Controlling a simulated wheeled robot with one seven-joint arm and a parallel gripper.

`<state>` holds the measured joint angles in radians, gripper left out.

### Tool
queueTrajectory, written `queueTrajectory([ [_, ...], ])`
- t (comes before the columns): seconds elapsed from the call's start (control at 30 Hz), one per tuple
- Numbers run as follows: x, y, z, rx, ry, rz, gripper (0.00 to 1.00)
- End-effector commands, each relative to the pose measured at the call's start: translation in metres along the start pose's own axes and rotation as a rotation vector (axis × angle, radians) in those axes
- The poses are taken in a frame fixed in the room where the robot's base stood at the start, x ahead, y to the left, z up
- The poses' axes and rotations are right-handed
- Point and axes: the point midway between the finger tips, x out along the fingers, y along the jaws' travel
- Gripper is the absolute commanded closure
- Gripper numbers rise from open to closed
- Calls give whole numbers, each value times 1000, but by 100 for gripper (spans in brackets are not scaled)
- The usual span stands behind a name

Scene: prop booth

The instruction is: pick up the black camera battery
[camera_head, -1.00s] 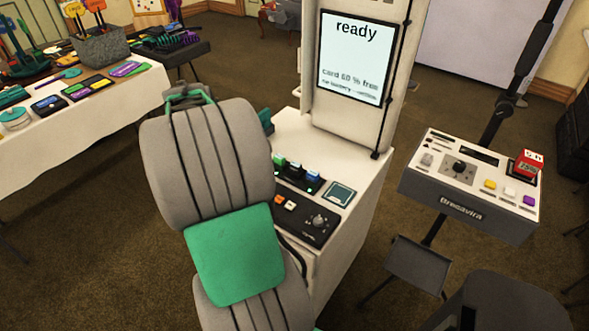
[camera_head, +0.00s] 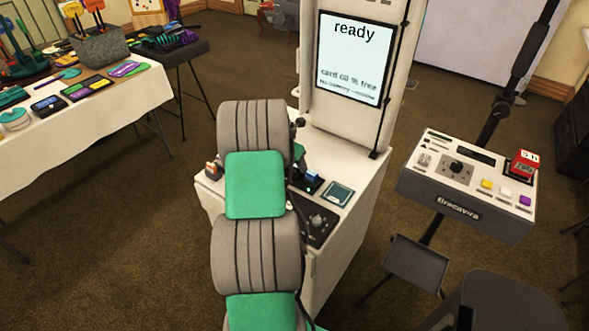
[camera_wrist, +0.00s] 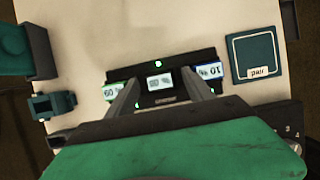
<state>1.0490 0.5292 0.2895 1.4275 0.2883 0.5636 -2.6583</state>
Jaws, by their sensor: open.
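In the wrist view a dark charger (camera_wrist: 190,60) holds a row of batteries. The middle battery (camera_wrist: 160,82) has a pale label and looks black; a green-edged one (camera_wrist: 115,92) sits to its left and a blue-edged one (camera_wrist: 208,71) to its right. My gripper (camera_wrist: 162,80) is open, with one finger on each side of the middle battery. I cannot tell whether the fingers touch it. In the head view my arm hides most of the charger; the blue battery (camera_head: 312,175) shows at its right end.
A teal pad marked "pair" (camera_wrist: 255,58) lies right of the charger. A small teal item (camera_wrist: 52,105) is at the left. The booth's tall screen (camera_head: 352,60) rises behind the counter. A control console (camera_head: 465,190) stands to the right.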

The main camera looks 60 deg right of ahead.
Motion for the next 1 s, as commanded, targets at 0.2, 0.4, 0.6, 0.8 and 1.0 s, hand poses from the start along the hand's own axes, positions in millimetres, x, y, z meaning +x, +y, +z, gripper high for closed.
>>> queueTrajectory([
  [0.2, 0, 0, 0, 0, 0, 0, 50],
  [0.4, 0, 0, 0, 0, 1, 0, 66],
  [0.6, -1, 0, 0, 0, 1, 0, 82],
  [0.8, -1, 0, 0, 0, 1, 0, 99],
  [1.0, -1, 0, 0, 0, 0, 0, 100],
])
